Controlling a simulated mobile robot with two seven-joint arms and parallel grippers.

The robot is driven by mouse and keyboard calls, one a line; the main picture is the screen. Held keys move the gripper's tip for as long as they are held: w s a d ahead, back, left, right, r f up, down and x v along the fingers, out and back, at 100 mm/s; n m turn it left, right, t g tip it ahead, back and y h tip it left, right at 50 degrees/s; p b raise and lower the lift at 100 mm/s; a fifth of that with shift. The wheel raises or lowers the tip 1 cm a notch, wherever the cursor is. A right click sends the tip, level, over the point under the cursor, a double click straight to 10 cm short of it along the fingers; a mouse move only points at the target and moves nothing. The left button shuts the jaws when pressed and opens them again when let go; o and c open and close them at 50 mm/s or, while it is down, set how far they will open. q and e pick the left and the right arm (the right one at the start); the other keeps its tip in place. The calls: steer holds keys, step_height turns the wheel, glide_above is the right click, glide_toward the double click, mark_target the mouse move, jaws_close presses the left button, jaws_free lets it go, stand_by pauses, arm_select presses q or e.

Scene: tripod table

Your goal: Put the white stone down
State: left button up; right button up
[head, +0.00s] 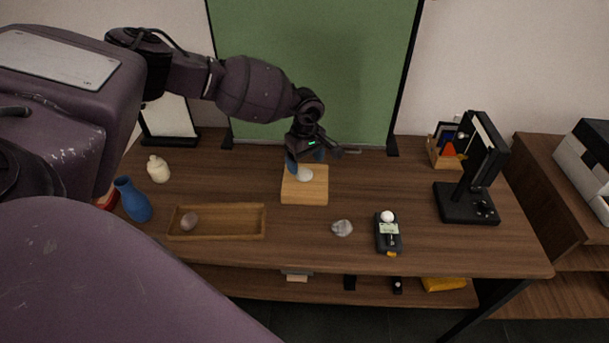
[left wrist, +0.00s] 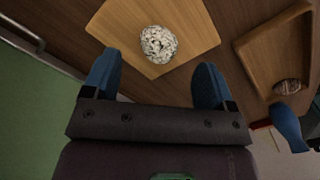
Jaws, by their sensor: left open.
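The white stone (head: 305,174) lies on the light wooden board (head: 304,194) in the middle of the table. In the left wrist view the white stone (left wrist: 158,44) is speckled and rests on the board (left wrist: 196,22), apart from both fingers. My left gripper (head: 305,160) is over the back part of the board. Its blue fingers (left wrist: 156,84) are spread, with nothing between their tips. My right gripper is not in either view.
A wooden tray (head: 216,235) holds a brownish stone (head: 189,220). A blue vase (head: 132,200) and a cream bottle (head: 158,169) stand left. A grey stone (head: 342,228), a handheld meter (head: 388,234) and a black stand (head: 470,185) are right. A green backdrop (head: 310,65) rises behind.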

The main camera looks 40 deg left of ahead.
mark_target(304, 169)
arm_select(q)
steer(key=shift+w+a+f+b, duration=0.1)
steer(key=shift+a+f+b, duration=0.1)
steer(key=shift+f, duration=1.15)
steer(key=shift+w+a+f+b, duration=0.1)
steer(key=shift+a+f+b, duration=0.1)
steer(key=shift+f, duration=1.1)
steer(key=shift+s, duration=0.1)
steer(key=c, duration=1)
steer(key=shift+r, duration=0.1)
